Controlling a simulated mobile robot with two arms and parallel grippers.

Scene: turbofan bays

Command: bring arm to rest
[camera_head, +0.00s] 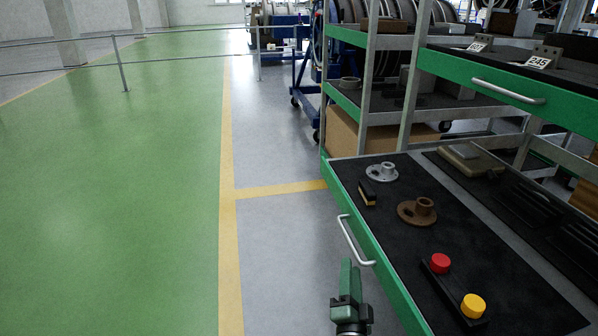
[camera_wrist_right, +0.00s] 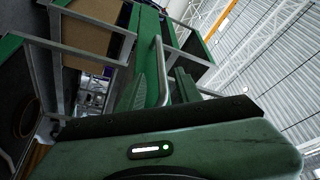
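My right gripper (camera_head: 351,267) is at the bottom of the head view, beside the front of the open drawer. Its green fingers point away from the camera, near the lower end of the drawer handle (camera_head: 356,241). In the right wrist view the two fingers of the right gripper (camera_wrist_right: 160,84) stand apart with nothing visibly clamped. The pale handle (camera_wrist_right: 160,60) shows in line with the gap between them; I cannot tell whether it is touched. My left gripper is not in view.
The open drawer (camera_head: 447,240) holds a grey flanged part (camera_head: 381,173), a brown flanged part (camera_head: 417,211), and a box with red (camera_head: 440,263) and yellow (camera_head: 473,305) buttons. Shelving (camera_head: 405,90) stands behind. The green floor (camera_head: 130,200) at left is clear.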

